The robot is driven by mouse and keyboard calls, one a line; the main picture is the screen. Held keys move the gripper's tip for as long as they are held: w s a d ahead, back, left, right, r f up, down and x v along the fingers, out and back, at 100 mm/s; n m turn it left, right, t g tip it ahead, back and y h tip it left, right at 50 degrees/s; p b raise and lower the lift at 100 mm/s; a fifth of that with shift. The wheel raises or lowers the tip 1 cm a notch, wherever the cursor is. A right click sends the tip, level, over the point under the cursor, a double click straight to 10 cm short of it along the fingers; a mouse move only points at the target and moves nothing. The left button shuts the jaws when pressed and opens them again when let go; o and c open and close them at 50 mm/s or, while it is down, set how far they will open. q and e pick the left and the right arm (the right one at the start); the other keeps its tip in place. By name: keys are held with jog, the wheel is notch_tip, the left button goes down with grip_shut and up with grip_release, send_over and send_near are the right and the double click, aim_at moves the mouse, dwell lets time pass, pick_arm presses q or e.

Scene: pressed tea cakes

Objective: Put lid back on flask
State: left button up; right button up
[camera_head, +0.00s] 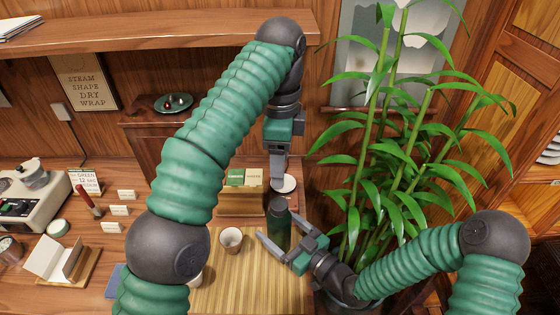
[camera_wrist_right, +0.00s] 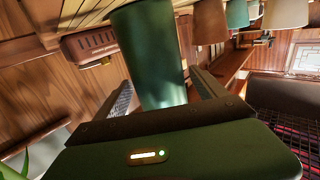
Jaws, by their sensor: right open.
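The dark green flask (camera_head: 279,228) stands upright on the slatted bamboo mat (camera_head: 236,278). My right gripper (camera_head: 282,240) is open with its fingers on either side of the flask's body. In the right wrist view the flask (camera_wrist_right: 152,58) shows between the two fingers; I cannot tell whether they touch it. My left gripper (camera_head: 279,178) points down above and slightly behind the flask, its fingers seen nearly edge-on. I cannot tell whether they are shut or hold the lid. I cannot make out the lid with certainty; the flask's top looks dark.
A cup (camera_head: 231,240) stands left of the flask, another partly behind my left arm. A pale saucer (camera_head: 287,184) and a small box (camera_head: 243,178) lie behind. A tall potted plant (camera_head: 385,150) crowds the right. Cards and a scale (camera_head: 36,190) are on the left.

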jog(key=v, duration=1.1)
jog(key=shift+d+b, duration=0.15)
jog(key=shift+b, duration=0.15)
jog(key=p+v, duration=0.3)
jog(key=v, duration=0.2)
jog(key=shift+s+d, duration=0.2)
jog(key=shift+s, duration=0.1)
